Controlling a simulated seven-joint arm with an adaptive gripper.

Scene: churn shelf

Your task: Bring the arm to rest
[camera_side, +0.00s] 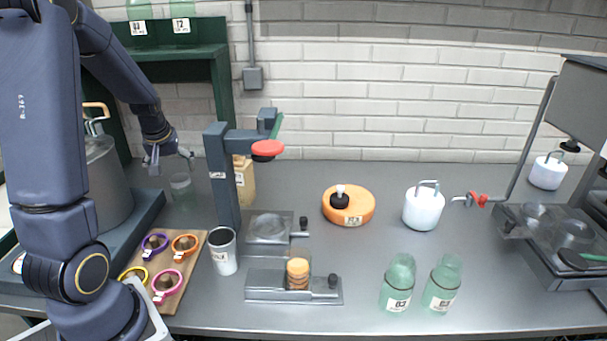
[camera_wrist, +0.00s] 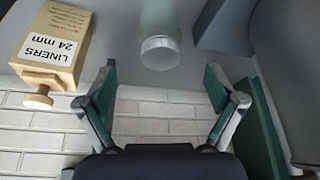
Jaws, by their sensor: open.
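My gripper (camera_side: 170,155) is at the back left of the bench in the side view, raised above the top, beside the large grey churn. In the wrist view my gripper (camera_wrist: 160,88) has its two green-lined fingers spread wide with nothing between them. A clear glass vessel (camera_wrist: 160,52) lies beyond the fingertips in the wrist view, apart from them. It also stands on the bench below my gripper in the side view (camera_side: 181,190).
A tan liners box (camera_wrist: 55,45) is left in the wrist view. The grey churn (camera_side: 105,170) and green shelf (camera_side: 180,52) are close to my arm. A dark post (camera_side: 222,180) stands right of my gripper. Coloured rings lie on a wooden board (camera_side: 192,262). Green bottles (camera_side: 398,285) stand front right.

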